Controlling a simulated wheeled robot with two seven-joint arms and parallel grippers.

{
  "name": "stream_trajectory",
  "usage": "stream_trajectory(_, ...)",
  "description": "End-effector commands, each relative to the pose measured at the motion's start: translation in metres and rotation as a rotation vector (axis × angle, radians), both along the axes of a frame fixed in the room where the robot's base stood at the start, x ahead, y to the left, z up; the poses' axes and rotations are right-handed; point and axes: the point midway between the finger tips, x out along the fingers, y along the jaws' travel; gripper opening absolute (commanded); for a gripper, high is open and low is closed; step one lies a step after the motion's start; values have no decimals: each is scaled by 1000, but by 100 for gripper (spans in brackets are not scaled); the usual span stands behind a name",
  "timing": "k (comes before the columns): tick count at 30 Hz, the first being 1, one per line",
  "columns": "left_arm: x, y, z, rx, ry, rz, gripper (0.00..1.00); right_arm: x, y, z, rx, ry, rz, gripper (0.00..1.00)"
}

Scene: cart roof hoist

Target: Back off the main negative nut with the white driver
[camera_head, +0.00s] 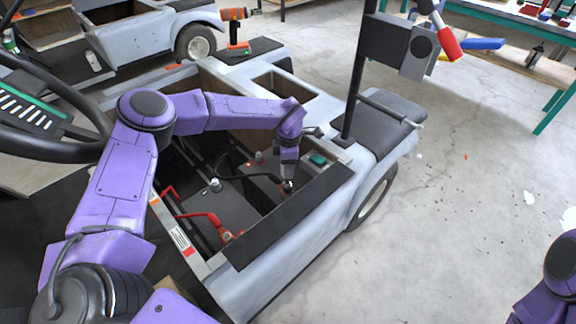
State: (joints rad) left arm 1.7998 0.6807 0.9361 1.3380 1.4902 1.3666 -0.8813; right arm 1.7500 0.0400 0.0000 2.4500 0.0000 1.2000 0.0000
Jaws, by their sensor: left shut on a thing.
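My left gripper (288,186) reaches down into the open battery bay of the cart, near the bay's right wall. It is shut on a tool, taken to be the white driver, which the gripper almost wholly hides. A black cable (255,176) runs across the battery top to the spot under the gripper. The main negative nut is not clear there; the fingers cover that spot. A red cable (205,215) ends in a clamp (227,236) at the bay's near side. Part of my right arm shows at bottom right; its gripper is out of view.
A dark strip (290,217) tops the bay's near right wall. A small green thing (317,158) lies at the bay's right corner. An orange drill (237,30) stands on the rear pad. A dark post (357,75) rises beside the bay. The floor at right is mostly clear.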

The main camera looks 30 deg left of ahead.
Motion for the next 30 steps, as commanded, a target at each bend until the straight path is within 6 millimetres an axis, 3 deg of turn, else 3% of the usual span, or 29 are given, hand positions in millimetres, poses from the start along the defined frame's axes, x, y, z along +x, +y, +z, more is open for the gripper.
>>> stream_trajectory(1, 1, 0, 0, 0, -1, 75, 0, 0, 0, 0, 0, 0, 0, 0)
stream_trajectory(30, 0, 0, 64, -1, -1, 60, 0, 0, 0, 52, 0, 0, 0, 0)
